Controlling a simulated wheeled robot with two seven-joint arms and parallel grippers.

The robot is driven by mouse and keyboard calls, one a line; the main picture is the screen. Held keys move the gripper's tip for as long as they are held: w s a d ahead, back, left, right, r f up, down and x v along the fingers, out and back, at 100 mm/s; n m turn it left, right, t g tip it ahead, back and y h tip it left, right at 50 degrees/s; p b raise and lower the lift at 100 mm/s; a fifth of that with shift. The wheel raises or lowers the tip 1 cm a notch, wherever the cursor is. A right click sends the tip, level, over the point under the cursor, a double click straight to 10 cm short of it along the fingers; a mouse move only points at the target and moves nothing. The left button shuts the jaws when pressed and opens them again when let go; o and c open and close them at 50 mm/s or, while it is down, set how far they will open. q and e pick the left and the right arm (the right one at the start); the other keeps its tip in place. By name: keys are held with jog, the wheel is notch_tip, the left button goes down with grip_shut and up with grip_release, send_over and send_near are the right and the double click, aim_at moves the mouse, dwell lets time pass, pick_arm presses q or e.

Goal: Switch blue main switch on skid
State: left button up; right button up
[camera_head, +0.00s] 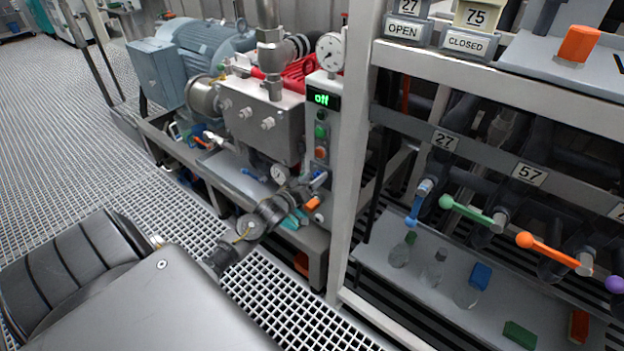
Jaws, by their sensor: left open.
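The skid's narrow grey control panel (338,130) stands in the middle of the camera_head view. Its display (323,98) reads "off" in green. My left gripper (304,196) is open just below and left of this blue part. Whether they touch cannot be told. My right gripper is not in view.
Coloured valve levers, including a green one (466,212), are farther right. Grating floor (60,130) is clear at left.

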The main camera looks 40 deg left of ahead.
pick_arm(q)
jog(key=shift+s, duration=0.1)
jog(key=shift+s, duration=0.35)
jog(key=s, duration=1)
jog(key=shift+p, duration=0.4)
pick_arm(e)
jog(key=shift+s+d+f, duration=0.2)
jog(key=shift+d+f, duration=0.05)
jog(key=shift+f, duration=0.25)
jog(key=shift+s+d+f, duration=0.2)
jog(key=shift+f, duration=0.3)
pick_arm(q)
jog(key=shift+d, duration=0.1)
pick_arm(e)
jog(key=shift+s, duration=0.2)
